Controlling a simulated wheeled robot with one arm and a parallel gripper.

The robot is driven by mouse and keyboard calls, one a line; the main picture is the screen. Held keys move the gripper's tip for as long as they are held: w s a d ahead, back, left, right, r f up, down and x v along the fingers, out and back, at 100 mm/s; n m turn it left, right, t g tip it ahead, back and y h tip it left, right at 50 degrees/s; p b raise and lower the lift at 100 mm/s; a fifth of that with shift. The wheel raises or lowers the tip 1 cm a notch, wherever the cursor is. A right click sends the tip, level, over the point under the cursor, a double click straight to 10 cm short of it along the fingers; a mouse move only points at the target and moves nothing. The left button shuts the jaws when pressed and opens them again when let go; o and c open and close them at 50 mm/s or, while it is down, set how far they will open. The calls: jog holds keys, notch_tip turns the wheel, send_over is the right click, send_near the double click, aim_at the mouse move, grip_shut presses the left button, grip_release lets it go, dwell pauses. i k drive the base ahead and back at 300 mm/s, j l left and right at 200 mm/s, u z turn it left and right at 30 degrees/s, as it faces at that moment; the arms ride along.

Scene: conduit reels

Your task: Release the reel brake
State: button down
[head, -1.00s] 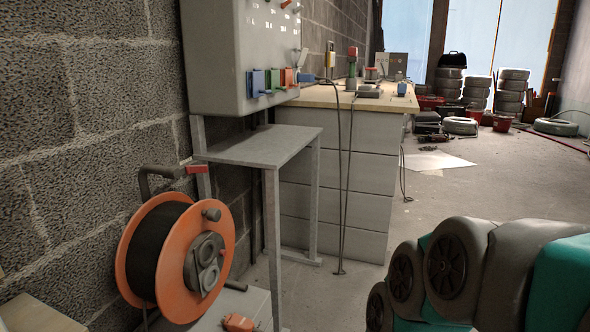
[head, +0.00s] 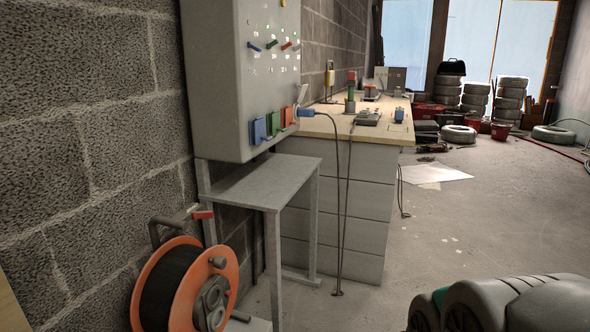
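The cable reel (head: 232,262) has orange flanges and dark cable wound on its drum. It stands at the lower left, and the bottom of the picture cuts it off. A grey round knob (head: 218,262) and a grey socket plate sit on the reel's face. I cannot tell which part is the brake. My gripper is out of view; only grey and teal parts of my arm show at the lower right, apart from the reel.
A grey stand (head: 262,186) is right of the reel, below a wall panel (head: 222,100) with coloured sockets. A workbench (head: 345,127) with a hanging cable stands behind it. Stacked tyres (head: 509,92) are far back. The floor (head: 450,235) at right is mostly clear.

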aim_at(208, 214)
jog(key=i+l+u, duration=0.15)
jog(key=u, duration=0.3)
jog(key=l+u, duration=0.45)
jog(key=i+l+u, duration=0.1)
jog(key=l+u, duration=0.15)
jog(key=u, duration=0.2)
